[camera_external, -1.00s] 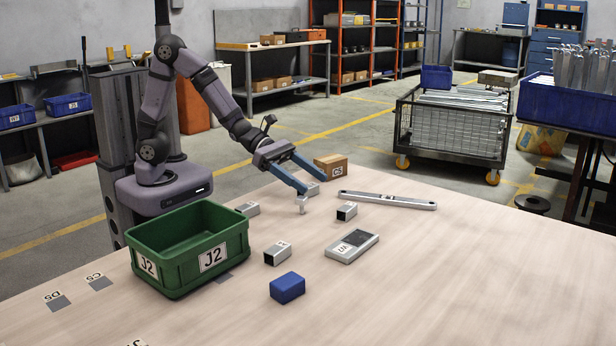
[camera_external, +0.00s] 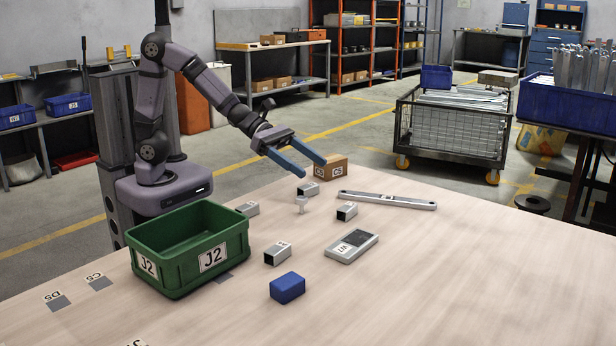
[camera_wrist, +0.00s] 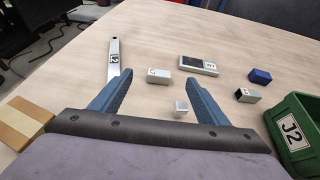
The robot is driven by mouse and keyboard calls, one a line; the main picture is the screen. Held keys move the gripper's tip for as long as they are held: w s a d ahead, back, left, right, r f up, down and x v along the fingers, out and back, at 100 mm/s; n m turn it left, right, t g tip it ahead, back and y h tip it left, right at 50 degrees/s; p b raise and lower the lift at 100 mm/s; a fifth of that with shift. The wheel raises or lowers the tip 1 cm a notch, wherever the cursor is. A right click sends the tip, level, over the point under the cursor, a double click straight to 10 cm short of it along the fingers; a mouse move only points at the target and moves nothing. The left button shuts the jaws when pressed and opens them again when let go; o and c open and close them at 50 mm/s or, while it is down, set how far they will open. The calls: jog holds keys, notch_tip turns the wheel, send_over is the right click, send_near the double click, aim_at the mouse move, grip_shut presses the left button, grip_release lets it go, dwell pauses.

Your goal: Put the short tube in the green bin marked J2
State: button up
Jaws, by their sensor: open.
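The green bin (camera_external: 190,270) marked J2 stands at the table's left; it also shows in the wrist view (camera_wrist: 290,130). I cannot tell which is the task's short tube. My gripper (camera_external: 314,169) is open and empty, above the table's back edge. In the wrist view a tube (camera_wrist: 158,76) shows between its fingertips, on the table beyond them.
A small upright metal piece (camera_external: 301,204) stands below my gripper. A cardboard box (camera_external: 331,167), a long flat bar (camera_external: 388,200), a labelled flat box (camera_external: 352,246) and a blue block (camera_external: 287,288) are on the table. The right and front of the table are clear.

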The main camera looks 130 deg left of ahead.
jog(key=b, duration=0.2)
send_near(344, 206)
jog(key=x, duration=0.3)
jog(key=shift+w+d+f, duration=0.1)
jog(key=shift+f, duration=0.1)
jog(key=shift+w, duration=0.25)
jog(key=shift+w+f, duration=0.1)
jog(key=shift+x, duration=2.5)
jog(key=c, duration=1.2)
